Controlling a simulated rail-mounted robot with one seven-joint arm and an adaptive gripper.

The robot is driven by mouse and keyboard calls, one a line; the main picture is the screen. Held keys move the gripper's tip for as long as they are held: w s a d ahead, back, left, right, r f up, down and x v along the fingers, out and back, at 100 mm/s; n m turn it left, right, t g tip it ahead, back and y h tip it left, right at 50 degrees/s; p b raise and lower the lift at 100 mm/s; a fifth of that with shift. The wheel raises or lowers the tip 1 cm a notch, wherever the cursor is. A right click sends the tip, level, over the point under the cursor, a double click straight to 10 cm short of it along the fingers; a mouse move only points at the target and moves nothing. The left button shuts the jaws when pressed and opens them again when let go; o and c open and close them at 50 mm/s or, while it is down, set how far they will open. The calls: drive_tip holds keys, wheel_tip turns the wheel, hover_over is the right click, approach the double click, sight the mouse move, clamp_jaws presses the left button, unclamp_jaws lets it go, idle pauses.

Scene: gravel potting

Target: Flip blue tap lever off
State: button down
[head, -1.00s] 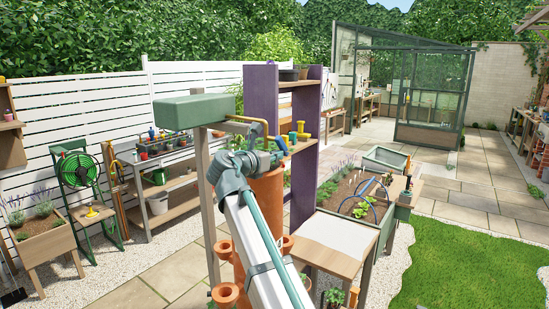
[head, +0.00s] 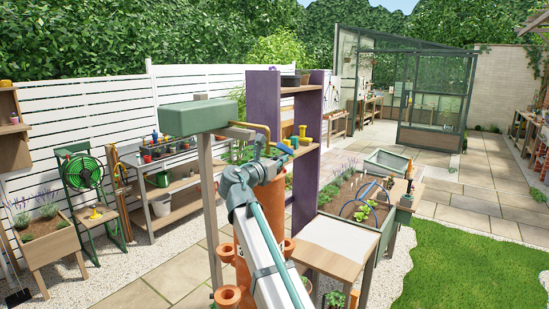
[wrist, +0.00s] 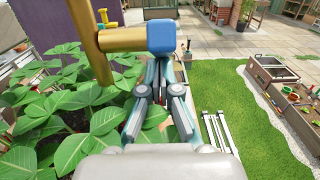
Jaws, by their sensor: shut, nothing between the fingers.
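The blue tap lever (wrist: 162,36) shows in the wrist view as a blue block at the right end of a brass tap pipe (wrist: 118,40). My gripper (wrist: 160,62) is shut and empty, its fingertips right at the lower edge of the blue block. I cannot tell whether they touch it. In the head view, my gripper (head: 259,150) is just below and right of the curved brass pipe, beside the green box on its wooden post.
Large green leaves (wrist: 70,120) fill the left of the wrist view, close below the pipe. A purple shelf (head: 264,110) stands behind the tap, and a terracotta strawberry pot (head: 245,255) is below. The lawn (head: 470,265) on the right is open.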

drive_tip(key=shift+w+d+r+p, duration=0.45)
drive_tip(key=shift+w+p, duration=0.15)
drive_tip(key=shift+p, duration=0.4)
drive_tip(key=shift+w+d, duration=0.1)
drive_tip(key=shift+w, duration=0.05)
idle(1.0)
drive_tip(key=v, duration=1.2)
drive_tip(key=shift+f, duration=0.15)
